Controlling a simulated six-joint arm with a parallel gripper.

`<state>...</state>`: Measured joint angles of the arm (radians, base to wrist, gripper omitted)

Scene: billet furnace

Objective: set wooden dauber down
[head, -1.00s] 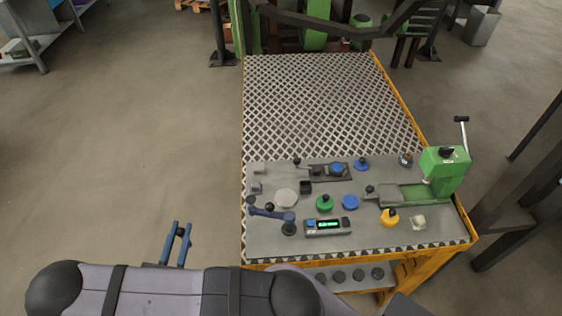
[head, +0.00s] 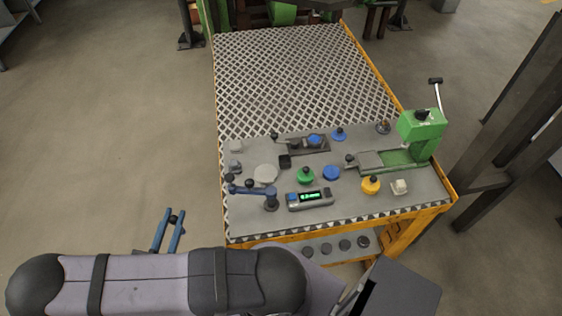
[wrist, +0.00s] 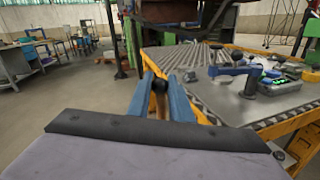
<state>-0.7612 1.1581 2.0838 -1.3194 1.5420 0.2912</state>
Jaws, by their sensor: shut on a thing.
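My gripper (head: 169,224) has two blue fingers and hangs over the floor, left of the workbench (head: 236,234). It is shut on the wooden dauber. In the wrist view the dauber's dark round end (wrist: 160,86) and a bit of brown wood show between the fingers; the rest is hidden. In the head view only a small dark spot of the dauber (head: 172,219) shows between the fingers. The dauber is apart from the bench.
The perforated deck (head: 290,75) behind is clear.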

